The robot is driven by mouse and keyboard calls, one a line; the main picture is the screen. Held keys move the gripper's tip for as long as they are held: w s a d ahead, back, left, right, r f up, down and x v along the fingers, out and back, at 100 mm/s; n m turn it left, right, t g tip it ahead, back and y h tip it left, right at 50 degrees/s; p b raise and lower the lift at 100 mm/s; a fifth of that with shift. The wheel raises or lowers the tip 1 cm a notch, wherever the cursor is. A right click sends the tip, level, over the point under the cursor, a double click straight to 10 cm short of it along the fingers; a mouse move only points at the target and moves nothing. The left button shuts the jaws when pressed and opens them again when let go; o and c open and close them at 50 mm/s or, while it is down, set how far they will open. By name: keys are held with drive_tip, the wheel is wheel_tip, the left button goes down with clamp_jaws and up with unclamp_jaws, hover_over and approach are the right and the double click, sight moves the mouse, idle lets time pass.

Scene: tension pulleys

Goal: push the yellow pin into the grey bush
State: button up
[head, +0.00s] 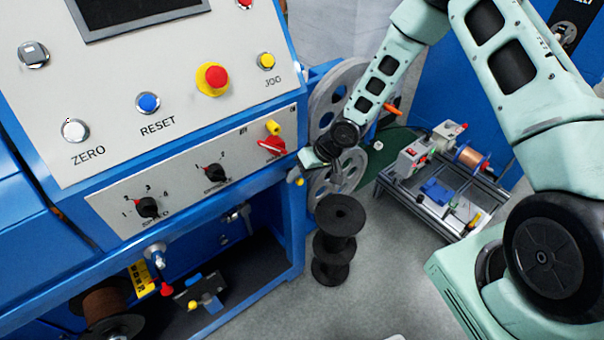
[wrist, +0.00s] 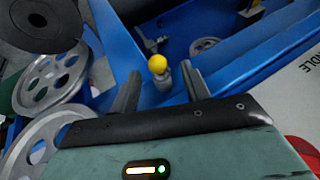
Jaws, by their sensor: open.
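The yellow pin (wrist: 157,63) shows a round yellow head in the wrist view, at the mouth of the grey bush (wrist: 163,82). How deep the pin sits is hard to tell, because its shank is mostly hidden. My gripper (wrist: 160,72) is open, with one finger left of the pin and bush and the other on the right, and nothing held. In the head view, my gripper (head: 308,164) is at the right edge of the blue machine, just above a small yellow head (head: 298,182) that appears to be the same pin. The bush is not clear there.
The blue machine frame (wrist: 238,77) lies close around the pin. A red switch (head: 272,147) sits on the panel near my gripper. Spoked grey pulleys (head: 335,95) stand behind my wrist, and stacked black spools (head: 340,215) stand on the floor below. Open floor (head: 390,260) lies to their right.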

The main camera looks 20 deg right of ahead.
drive_tip(key=d+r+p, duration=0.3)
drive_tip(key=r+p, duration=0.5)
drive_tip(key=p, duration=0.1)
drive_tip(key=shift+w+d+r, duration=0.15)
drive_tip(key=shift+w+r, duration=0.05)
drive_tip(key=shift+w, duration=0.2)
idle(0.4)
idle(0.7)
